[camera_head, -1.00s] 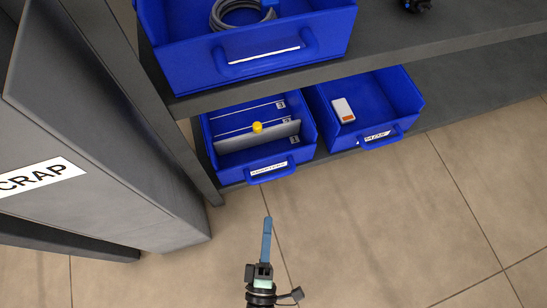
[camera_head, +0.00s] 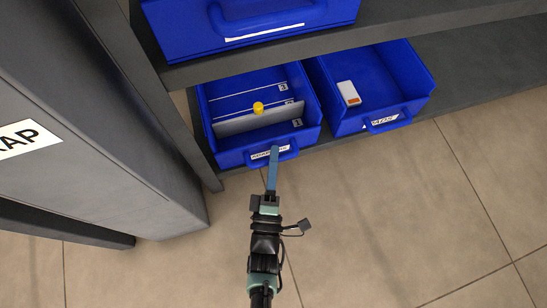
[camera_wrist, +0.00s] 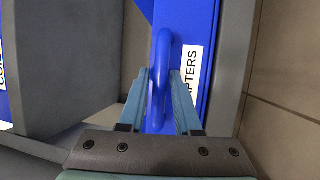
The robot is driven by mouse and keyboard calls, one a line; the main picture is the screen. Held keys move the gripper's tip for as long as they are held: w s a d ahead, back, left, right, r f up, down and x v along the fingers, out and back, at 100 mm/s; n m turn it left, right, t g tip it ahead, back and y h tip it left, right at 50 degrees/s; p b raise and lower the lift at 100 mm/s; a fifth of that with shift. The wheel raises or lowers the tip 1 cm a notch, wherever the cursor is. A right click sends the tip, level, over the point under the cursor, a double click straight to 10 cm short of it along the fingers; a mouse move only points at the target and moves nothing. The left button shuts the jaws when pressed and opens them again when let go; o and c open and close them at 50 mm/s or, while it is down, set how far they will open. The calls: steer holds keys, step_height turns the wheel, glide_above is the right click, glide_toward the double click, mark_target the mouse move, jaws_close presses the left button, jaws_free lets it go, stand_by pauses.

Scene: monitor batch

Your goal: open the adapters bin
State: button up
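The adapters bin (camera_head: 228,158) is a blue open-topped bin at the left of the bottom shelf. Its front has a blue loop handle (camera_head: 288,154) and a white label, which reads "PTERS" in the wrist view (camera_wrist: 192,65). Inside it stands a grey divider (camera_head: 232,125) with a yellow knob (camera_head: 258,108). My gripper (camera_head: 274,150) is at the bin's front, over the handle and part of the label. In the wrist view my gripper's (camera_wrist: 160,75) blue fingers are apart, one on each side of the handle (camera_wrist: 160,50). I cannot tell whether they touch it.
A second blue bin (camera_head: 350,126) holding a small white and orange box (camera_head: 348,93) stands close on the right. A shelf board (camera_head: 390,42) with another blue bin (camera_head: 185,40) is above. A grey cabinet (camera_head: 100,150) stands at left. The floor in front is clear.

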steer(key=shift+c, duration=0.2)
jaws_close()
stand_by(1.1)
